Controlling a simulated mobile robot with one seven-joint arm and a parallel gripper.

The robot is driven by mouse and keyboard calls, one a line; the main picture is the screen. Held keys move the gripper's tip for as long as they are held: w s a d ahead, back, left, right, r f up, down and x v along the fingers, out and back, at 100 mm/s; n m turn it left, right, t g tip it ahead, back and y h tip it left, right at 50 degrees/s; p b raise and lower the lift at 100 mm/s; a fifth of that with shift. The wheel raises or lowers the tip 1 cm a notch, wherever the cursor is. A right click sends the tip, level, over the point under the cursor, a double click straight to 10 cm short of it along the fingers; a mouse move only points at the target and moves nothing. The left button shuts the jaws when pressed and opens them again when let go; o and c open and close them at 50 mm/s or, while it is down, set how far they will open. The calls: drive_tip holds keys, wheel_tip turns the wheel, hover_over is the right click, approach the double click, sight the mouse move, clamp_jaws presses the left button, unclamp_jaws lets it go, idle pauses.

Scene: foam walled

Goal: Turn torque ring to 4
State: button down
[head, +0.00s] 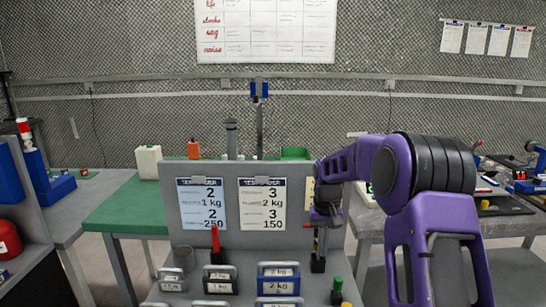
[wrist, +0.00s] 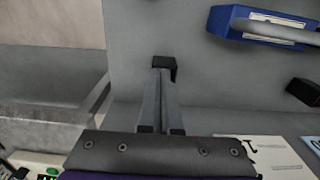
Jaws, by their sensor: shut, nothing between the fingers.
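I cannot pick out a torque ring or its number marks in either view. My gripper (wrist: 163,68) is shut and empty in the wrist view, its dark fingertips close together in front of a plain grey surface. In the head view my gripper (head: 324,222) hangs at the right edge of the grey upright panel (head: 228,241). A red-handled tool (head: 215,240) stands further left. A green-capped item (head: 337,290) stands at the front right. None of these is clearly a torque ring.
Cards (head: 262,204) hang on the panel. Labelled weights with handles, one of them blue (head: 279,277), stand before it. A blue weight (wrist: 262,27) and a black block (wrist: 301,92) lie to the right in the wrist view. A green table (head: 115,214) is behind left.

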drive_tip(key=shift+s+a+p, duration=0.1)
drive_tip(key=shift+a+p, duration=0.2)
drive_tip(key=shift+p, duration=0.25)
drive_tip(key=shift+a+p, duration=0.35)
drive_tip(key=shift+p, duration=0.3)
drive_tip(key=shift+a, duration=0.1)
drive_tip(key=shift+s, duration=0.3)
wheel_tip(320, 180, up, 6)
drive_tip(key=p, duration=0.4)
drive_tip(key=shift+p, duration=0.3)
